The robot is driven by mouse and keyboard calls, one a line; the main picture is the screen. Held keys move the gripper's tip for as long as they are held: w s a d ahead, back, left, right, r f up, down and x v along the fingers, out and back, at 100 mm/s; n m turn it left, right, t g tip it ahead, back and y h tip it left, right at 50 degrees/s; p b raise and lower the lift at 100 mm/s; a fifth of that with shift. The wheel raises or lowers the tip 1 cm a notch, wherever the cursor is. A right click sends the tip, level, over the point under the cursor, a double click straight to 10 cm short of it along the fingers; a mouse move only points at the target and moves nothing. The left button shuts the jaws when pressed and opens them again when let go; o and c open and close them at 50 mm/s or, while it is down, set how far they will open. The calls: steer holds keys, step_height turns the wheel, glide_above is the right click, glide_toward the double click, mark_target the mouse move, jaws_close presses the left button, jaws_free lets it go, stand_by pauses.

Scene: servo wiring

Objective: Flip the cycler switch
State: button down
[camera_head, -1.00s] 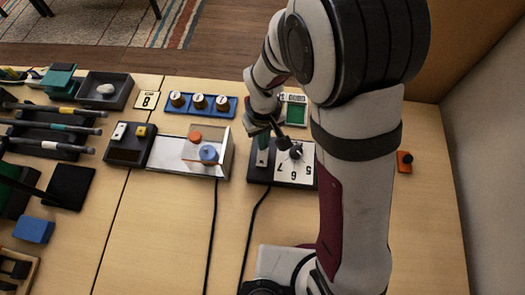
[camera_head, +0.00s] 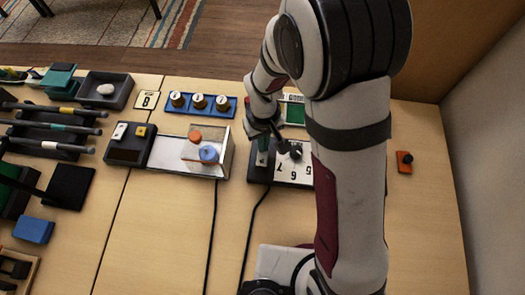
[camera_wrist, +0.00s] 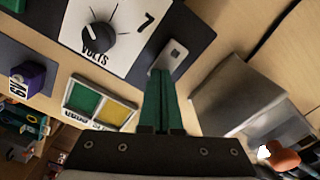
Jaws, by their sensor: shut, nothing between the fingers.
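A dark box (camera_head: 259,174) stands on the table right of centre, partly behind my arm. It has a white face with a black dial (camera_wrist: 98,37) marked VOLTS. Beside that face is a small grey switch (camera_wrist: 174,52) on the dark top, seen in the wrist view. My gripper (camera_wrist: 160,74) has its green fingers pressed together with nothing between them. The fingertips are at the near end of the switch; whether they touch it I cannot tell. In the head view my gripper (camera_head: 263,153) points down over the left part of the box. No label naming the cycler is readable.
A green-and-yellow panel (camera_wrist: 100,103) and a purple block (camera_wrist: 27,80) are close by. A red-orange button (camera_head: 405,158) is at right.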

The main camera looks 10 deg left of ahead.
step_height(320, 180, up, 7)
steer(key=shift+f, duration=0.2)
steer(key=shift+r, duration=0.2)
stand_by(0.4)
